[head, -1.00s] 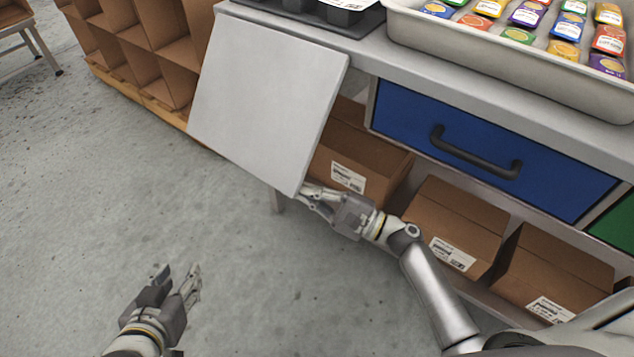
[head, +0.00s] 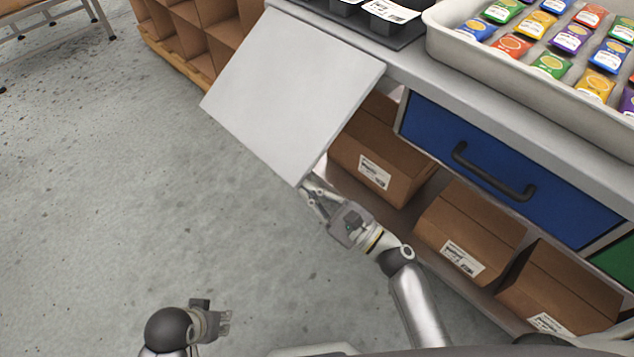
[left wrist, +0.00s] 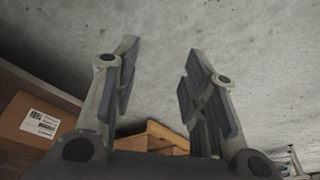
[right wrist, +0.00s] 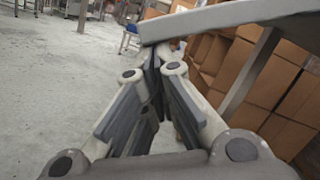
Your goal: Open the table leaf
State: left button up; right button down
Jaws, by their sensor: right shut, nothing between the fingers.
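The table leaf (head: 295,90) is a light grey panel at the left end of the grey-topped table (head: 500,110). It slopes down and outward from the table's end, not level. My right gripper (head: 310,193) is at the leaf's lower near corner, with its fingers shut and nothing between them. In the right wrist view the fingertips (right wrist: 155,60) are just below the leaf's edge (right wrist: 220,18); whether they touch it is hard to tell. My left gripper (head: 225,322) is low over the floor, away from the leaf. Its fingers stand apart and empty in the left wrist view (left wrist: 155,85).
A tray (head: 450,45) of colourful packs stands on the tabletop. A blue drawer (head: 500,165) with a black handle is below, above cardboard boxes (head: 470,230) on a low shelf. Cardboard shelving (head: 205,35) stands behind the leaf.

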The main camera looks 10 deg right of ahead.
aim_at(298, 184)
jog(key=r, duration=0.1)
jog(key=s+a+r+m+p, duration=0.1)
jog(key=r+m+p, duration=0.1)
jog(key=shift+s+a+r, duration=0.2)
jog(key=shift+a+r, duration=0.15)
jog(key=shift+a, duration=0.05)
jog(key=r+p, duration=0.1)
jog(key=s+a+r+p, duration=0.1)
jog(key=shift+a+r, duration=0.1)
jog(key=shift+r, duration=0.25)
jog(key=shift+s+a+r+p, duration=0.1)
jog(key=shift+a+r+p, duration=0.05)
jog(key=shift+r+p, duration=0.25)
pick_arm(q)
jog(key=s+f, duration=0.3)
jog(key=f, duration=0.5)
jog(key=s+f+g, duration=0.1)
jog(key=s+f, duration=0.2)
jog(key=f, duration=0.5)
jog(key=shift+s+a+f, duration=0.2)
jog(key=shift+a+f, duration=0.15)
jog(key=shift+f, duration=0.05)
jog(key=shift+f, duration=0.1)
pick_arm(e)
jog(key=shift+f, duration=0.15)
